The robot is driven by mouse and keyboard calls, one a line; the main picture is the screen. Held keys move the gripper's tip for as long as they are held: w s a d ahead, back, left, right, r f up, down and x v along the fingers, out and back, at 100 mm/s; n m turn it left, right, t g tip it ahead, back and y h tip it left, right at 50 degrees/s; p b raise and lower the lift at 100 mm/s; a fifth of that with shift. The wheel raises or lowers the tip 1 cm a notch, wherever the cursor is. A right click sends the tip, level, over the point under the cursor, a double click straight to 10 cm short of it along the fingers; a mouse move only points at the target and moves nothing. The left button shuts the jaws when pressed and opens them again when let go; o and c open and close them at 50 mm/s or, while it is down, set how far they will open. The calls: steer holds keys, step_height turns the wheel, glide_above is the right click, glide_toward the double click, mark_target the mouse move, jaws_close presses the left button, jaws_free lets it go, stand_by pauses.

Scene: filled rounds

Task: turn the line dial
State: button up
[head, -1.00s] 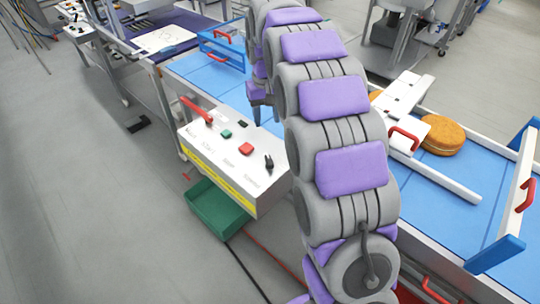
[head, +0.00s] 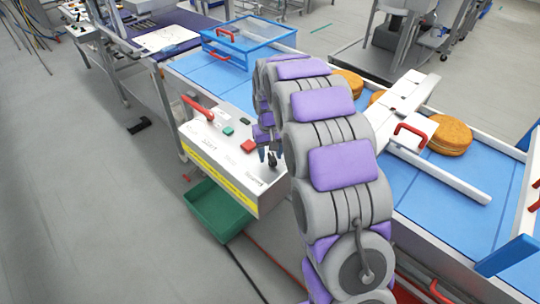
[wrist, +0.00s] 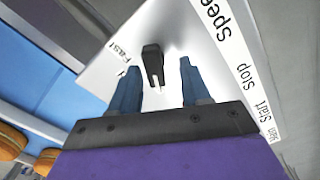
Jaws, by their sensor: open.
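The line dial is a small black knob with a white pointer line. In the wrist view the dial (wrist: 153,66) stands on the white panel near the word "Fast", just ahead of and between my open fingers. My gripper (wrist: 158,85) is open, with one blue-grey finger on each side of the dial and gaps showing. In the head view my gripper (head: 270,153) is over the right end of the control box (head: 215,165), at the dial (head: 272,160). Whether the fingers touch the dial is not clear.
The box top also carries a red lever (head: 197,108), a green button (head: 228,131) and a red button (head: 248,146). A green bin (head: 217,212) sits below it. A blue conveyor (head: 440,185) with round filled cakes (head: 450,137) runs behind my arm.

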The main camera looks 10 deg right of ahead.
steer(key=shift+d+f, duration=0.3)
steer(key=shift+d, duration=0.2)
steer(key=shift+c, duration=0.3)
steer(key=shift+a, duration=0.25)
steer(key=c, duration=0.4)
steer(key=shift+d, duration=0.1)
jaws_close()
